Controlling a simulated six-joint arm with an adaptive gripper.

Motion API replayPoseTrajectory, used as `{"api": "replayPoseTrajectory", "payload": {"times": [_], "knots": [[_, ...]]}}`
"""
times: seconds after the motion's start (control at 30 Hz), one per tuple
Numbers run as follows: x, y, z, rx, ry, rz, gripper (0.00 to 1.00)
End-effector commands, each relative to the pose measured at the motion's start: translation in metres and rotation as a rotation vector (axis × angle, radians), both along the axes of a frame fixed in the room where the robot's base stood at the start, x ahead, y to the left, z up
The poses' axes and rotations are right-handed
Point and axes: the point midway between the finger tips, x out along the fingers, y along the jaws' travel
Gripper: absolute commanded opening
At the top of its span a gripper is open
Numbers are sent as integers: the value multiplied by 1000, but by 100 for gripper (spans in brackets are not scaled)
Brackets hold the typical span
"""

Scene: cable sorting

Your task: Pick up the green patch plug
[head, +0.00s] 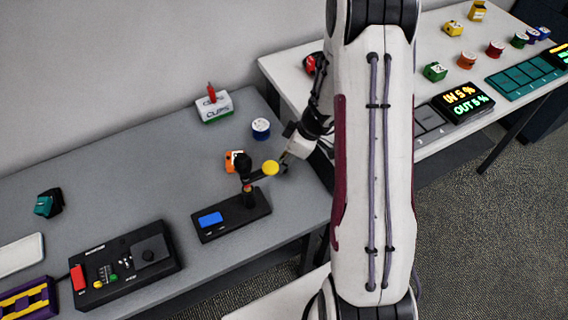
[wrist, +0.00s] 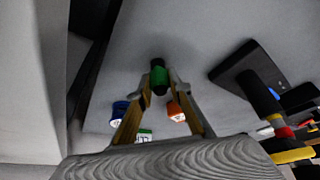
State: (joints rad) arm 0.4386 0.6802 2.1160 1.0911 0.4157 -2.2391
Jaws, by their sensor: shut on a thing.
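In the wrist view the green patch plug (wrist: 159,77), a small green piece with black ends, sits between the fingertips of my gripper (wrist: 158,88). The fingers are closed on its sides and hold it. In the head view my gripper's body (head: 300,143) is over the right end of the grey desk, close to the black device with a post. I cannot make out the plug in the head view.
A black device with a blue screen (head: 232,217) and upright post stands close by. An orange item (head: 236,162), a blue-white roll (head: 261,129) and a clips box (head: 214,106) stand behind. A black panel (head: 125,265) lies left; bare desk (head: 120,190) is between.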

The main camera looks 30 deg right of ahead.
Motion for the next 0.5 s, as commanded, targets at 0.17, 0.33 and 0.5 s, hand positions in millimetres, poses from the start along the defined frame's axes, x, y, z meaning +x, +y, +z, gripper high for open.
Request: {"api": "replayPoseTrajectory", "payload": {"times": [0.17, 0.33, 0.5], "knots": [[0, 0, 1, 0, 0, 0, 0], [0, 0, 6, 0, -2, 1, 0], [1, 0, 18, -1, -4, 1, 0]]}}
